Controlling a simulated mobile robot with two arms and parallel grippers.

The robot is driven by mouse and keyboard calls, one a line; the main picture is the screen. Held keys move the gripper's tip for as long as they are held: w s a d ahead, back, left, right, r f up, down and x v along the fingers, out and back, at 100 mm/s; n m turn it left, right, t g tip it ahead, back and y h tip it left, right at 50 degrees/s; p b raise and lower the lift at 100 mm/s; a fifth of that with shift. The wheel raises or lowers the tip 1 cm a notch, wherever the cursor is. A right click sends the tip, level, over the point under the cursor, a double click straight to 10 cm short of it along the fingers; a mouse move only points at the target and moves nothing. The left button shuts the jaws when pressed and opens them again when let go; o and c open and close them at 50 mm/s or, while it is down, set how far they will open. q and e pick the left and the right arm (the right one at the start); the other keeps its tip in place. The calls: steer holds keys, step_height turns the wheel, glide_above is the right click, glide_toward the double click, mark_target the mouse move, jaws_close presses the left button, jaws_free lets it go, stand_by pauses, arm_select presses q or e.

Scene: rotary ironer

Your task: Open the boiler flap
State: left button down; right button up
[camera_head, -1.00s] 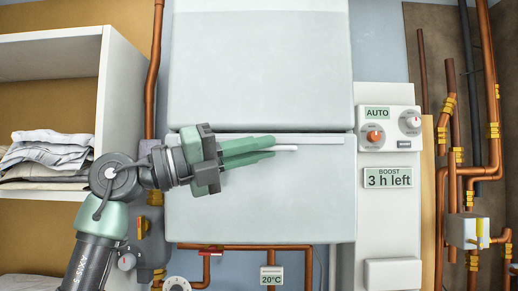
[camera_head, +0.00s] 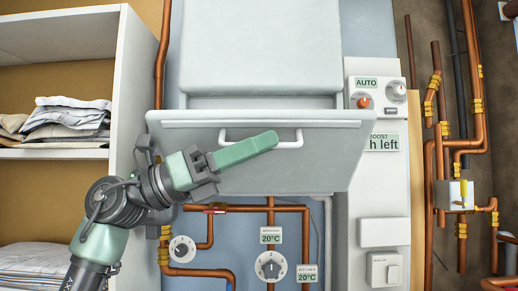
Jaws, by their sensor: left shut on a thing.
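The boiler flap (camera_head: 325,165) is a pale grey panel on the front of the boiler (camera_head: 262,45). A white bar handle (camera_head: 291,144) sits near the flap's top edge. My left gripper (camera_head: 268,143) reaches in from the left across the flap and is shut on the handle, its green fingers hiding much of the bar. My right gripper is out of view.
Copper pipes (camera_head: 480,110) run at far right and below, with a dial (camera_head: 271,266). A shelf with folded cloths (camera_head: 68,122) is at left.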

arm_select(q)
step_height(320, 180, down, 7)
steer(key=s+m+g+b, duration=0.1)
steer(key=m+g+b, duration=0.1)
steer(key=m+b, duration=0.2)
steer(key=shift+s+m, duration=0.35)
steer(key=shift+m, duration=0.05)
steer(key=c, duration=1.8)
jaws_free()
steer(key=a, duration=1.3)
steer(key=shift+w+f, duration=0.2)
steer(key=shift+w, duration=0.15)
